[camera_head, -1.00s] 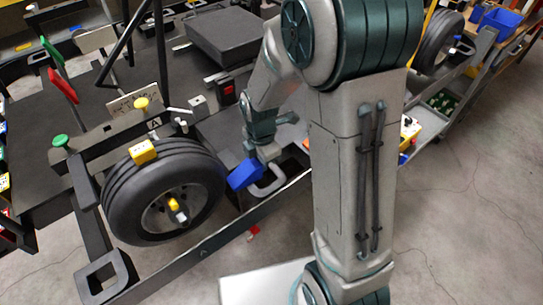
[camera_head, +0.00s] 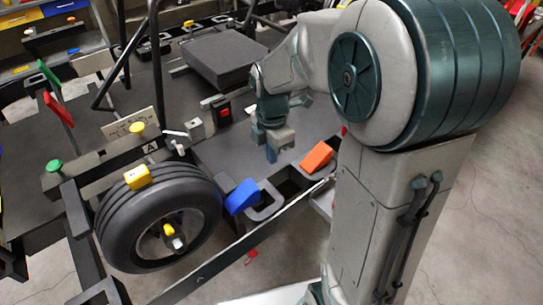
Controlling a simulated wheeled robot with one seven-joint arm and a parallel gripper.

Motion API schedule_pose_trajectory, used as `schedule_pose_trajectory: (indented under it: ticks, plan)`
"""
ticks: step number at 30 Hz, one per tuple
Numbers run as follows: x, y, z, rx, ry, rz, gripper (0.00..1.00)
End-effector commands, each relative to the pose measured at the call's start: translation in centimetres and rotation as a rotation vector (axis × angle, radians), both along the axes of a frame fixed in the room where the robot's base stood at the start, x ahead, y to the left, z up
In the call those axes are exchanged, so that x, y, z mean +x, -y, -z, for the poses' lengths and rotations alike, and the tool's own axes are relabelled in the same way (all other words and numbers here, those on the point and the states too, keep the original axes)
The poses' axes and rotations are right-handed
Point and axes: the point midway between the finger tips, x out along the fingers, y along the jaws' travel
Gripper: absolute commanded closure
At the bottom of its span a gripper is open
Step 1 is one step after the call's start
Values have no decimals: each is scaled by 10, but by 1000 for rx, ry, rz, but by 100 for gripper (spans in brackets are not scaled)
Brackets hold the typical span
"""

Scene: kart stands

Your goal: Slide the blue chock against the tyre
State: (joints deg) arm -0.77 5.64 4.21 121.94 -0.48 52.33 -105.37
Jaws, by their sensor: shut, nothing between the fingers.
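The blue chock (camera_head: 241,196) is a wedge with a grey loop handle (camera_head: 270,205) on its right. It sits on the dark rail just right of the black tyre (camera_head: 125,222). Its left edge lies at the tyre's right side in the picture; I cannot tell whether they touch or a thin gap is left. My gripper (camera_head: 272,157) points down, above and to the right of the blue chock, apart from it. It is shut and empty.
An orange chock (camera_head: 316,157) with its own grey handle sits farther right on the rail, close to my gripper. A yellow block (camera_head: 137,177) is on top of the tyre. A yellow knob (camera_head: 138,128) and a green knob (camera_head: 54,165) stand on the stand's frame. My arm covers the right side.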

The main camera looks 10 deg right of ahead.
Motion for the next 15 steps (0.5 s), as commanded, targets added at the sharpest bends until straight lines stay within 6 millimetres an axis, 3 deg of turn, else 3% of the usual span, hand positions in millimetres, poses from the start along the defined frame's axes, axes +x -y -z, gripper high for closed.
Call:
schedule_pose_trajectory:
  ticks: [8,15]
  plan:
    - [-4,1,-4,0,11,56,100]
    - [-35,10,-28,12,70,470,100]
